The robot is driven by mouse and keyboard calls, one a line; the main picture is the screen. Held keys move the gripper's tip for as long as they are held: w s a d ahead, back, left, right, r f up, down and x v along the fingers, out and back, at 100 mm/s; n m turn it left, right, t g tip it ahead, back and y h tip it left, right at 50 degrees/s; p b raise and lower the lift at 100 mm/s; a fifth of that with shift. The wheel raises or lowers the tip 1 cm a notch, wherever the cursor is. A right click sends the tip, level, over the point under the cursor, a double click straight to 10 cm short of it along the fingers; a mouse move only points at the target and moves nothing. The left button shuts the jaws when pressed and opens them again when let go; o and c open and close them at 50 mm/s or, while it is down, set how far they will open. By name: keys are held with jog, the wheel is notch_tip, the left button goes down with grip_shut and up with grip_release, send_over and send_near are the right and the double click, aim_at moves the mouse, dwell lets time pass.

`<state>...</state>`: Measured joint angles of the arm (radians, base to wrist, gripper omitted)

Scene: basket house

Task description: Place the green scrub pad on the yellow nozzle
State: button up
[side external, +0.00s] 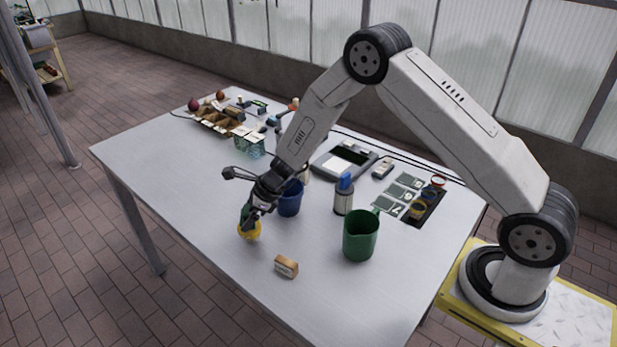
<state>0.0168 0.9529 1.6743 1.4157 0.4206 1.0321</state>
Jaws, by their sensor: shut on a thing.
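My gripper (250,214) is low over the front-left part of the table, pointing down. It is shut on a small green piece, which looks like the green scrub pad (244,211); the fingers hide most of it. The yellow nozzle (250,231) is right below the fingertips, its top partly hidden by them. I cannot tell whether the pad touches the nozzle or is just above it.
A blue cup (290,198) stands close behind my gripper. A green jug (361,236), a blue-capped bottle (343,195) and a tan block (286,266) are to the right. Trays (346,161) and small items fill the back. The table's left side is clear.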

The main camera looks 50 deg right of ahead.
jog(key=o, duration=1.1)
jog(key=shift+f, duration=0.1)
jog(key=shift+v, duration=0.85)
jog(key=v, duration=1)
jog(key=shift+r, duration=0.25)
jog(key=shift+s, duration=0.15)
